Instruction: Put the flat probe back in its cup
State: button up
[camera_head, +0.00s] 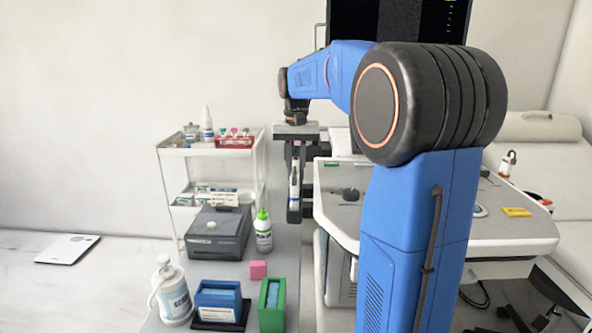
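My gripper (294,190) points down at the left end of the ultrasound console (462,238), above the gap beside the grey cabinet. Its dark fingers overlap in this view. A slim pale and blue piece shows along them, and I cannot tell whether it is a held probe or part of the gripper. A dark rounded item (349,194) lies on the console's left part; I cannot tell whether it is a probe or a holder. A white probe-like item (508,162) stands upright at the console's far right edge. I cannot make out which cup belongs to the flat probe.
A white trolley (172,151) with bottles and a red rack stands at the left. On the grey cabinet (257,299) are a dark grey box (217,232), a green-capped bottle (263,232), a pump bottle (173,294), a pink block (257,270), and blue and green boxes. My arm hides the console's middle.

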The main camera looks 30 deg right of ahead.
dwell(0.3)
jog(key=o, duration=1)
